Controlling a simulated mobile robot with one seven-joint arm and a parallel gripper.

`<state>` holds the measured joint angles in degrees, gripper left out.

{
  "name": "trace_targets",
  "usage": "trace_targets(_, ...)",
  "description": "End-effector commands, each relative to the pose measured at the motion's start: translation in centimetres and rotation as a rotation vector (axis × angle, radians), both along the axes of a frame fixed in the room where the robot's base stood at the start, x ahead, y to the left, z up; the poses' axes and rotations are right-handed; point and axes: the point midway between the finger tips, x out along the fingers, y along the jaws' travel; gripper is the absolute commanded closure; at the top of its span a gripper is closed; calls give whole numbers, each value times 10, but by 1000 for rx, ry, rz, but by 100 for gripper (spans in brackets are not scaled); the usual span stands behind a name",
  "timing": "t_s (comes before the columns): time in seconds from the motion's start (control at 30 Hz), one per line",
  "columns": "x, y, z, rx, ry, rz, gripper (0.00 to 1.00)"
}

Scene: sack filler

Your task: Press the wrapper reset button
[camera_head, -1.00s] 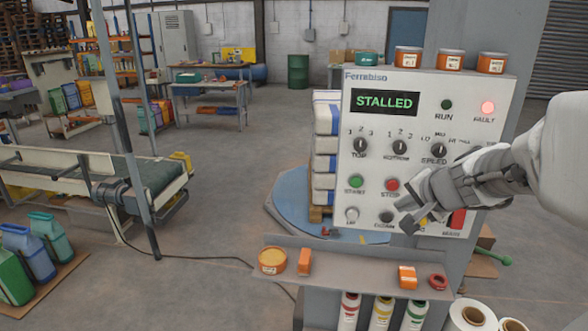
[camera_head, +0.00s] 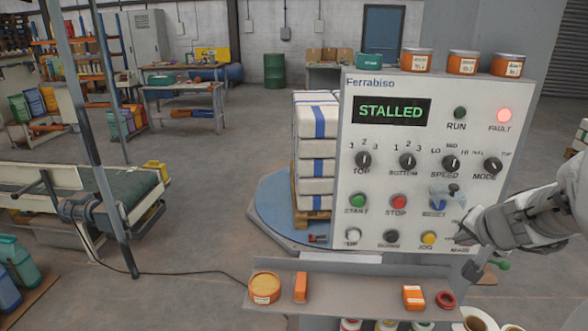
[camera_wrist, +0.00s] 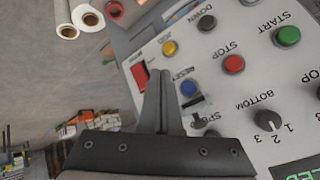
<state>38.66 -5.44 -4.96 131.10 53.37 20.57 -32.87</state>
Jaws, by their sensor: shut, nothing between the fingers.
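The blue reset button (camera_head: 437,202) is on the control panel (camera_head: 350,140), right of the red stop button. A small grey and dark piece (camera_head: 454,188) sits just above it. The reset button also shows in the wrist view (camera_wrist: 188,88), right of my fingertips. My gripper (camera_head: 462,237) is shut and empty, in front of the panel's lower right, below and right of the reset button. In the wrist view my gripper's fingers (camera_wrist: 160,74) are together. I cannot tell the gap to the panel. The display (camera_head: 391,111) reads STALLED and the fault lamp (camera_head: 504,115) glows red.
Nearby are the green start (camera_head: 358,200), red stop (camera_head: 398,202) and yellow jog (camera_head: 428,238) buttons and the speed knob (camera_head: 450,164). A red switch (camera_wrist: 138,74) is left of my fingers. A shelf (camera_head: 345,290) with small items juts out below the panel.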

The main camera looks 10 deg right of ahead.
Motion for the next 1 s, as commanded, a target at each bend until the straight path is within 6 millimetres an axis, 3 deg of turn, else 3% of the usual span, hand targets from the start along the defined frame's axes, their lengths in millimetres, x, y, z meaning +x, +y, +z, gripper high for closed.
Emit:
trace_targets(0.47,7,-2,1,-1,1,0,100)
trace_targets(1.0,74,-18,1,0,1,1,100)
